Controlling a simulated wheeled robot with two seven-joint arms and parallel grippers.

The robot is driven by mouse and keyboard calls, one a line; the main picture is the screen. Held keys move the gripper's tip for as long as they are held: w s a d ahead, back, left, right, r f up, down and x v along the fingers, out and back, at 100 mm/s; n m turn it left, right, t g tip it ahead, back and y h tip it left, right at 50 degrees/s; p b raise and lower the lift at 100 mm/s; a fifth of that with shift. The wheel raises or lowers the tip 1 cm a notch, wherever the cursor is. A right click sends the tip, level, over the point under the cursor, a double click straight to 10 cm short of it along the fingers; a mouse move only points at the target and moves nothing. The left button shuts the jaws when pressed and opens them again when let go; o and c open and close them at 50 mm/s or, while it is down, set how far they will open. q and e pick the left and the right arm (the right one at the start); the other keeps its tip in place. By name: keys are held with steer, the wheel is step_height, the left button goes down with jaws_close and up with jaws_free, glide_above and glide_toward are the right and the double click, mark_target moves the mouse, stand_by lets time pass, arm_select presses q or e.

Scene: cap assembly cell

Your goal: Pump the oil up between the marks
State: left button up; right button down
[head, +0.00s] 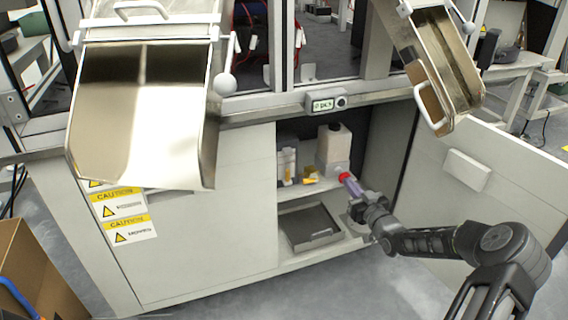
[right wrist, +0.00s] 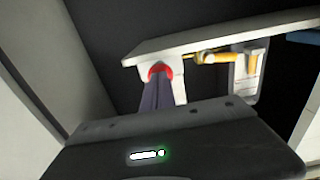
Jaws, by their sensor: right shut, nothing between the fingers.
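A white oil reservoir (head: 334,142) stands on the shelf inside the open cabinet. A red button (head: 344,176) sits low at its front, and it also shows in the right wrist view (right wrist: 160,70). My right gripper (head: 351,184) is shut and empty. Its purple fingertips (right wrist: 157,88) are right at the red button; whether they touch or press it I cannot tell. A clear upright part with yellow fittings (right wrist: 246,72), perhaps the sight glass, is to the right in the right wrist view. Its marks and oil level are too small to read. My left gripper is not in view.
The shelf edge (right wrist: 220,40) runs close above the button in the right wrist view. A dark tray (head: 310,226) lies in the cabinet bottom. The open cabinet door (head: 500,185) is at right. Metal chutes (head: 140,110) hang above. A cardboard box (head: 40,270) stands at lower left.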

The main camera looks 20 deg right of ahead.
steer(key=shift+w+b, duration=0.5)
steer(key=shift+w, duration=0.4)
steer(key=shift+s, duration=0.1)
steer(key=shift+s+p, duration=0.55)
steer(key=shift+s, duration=0.6)
steer(key=shift+w, duration=0.15)
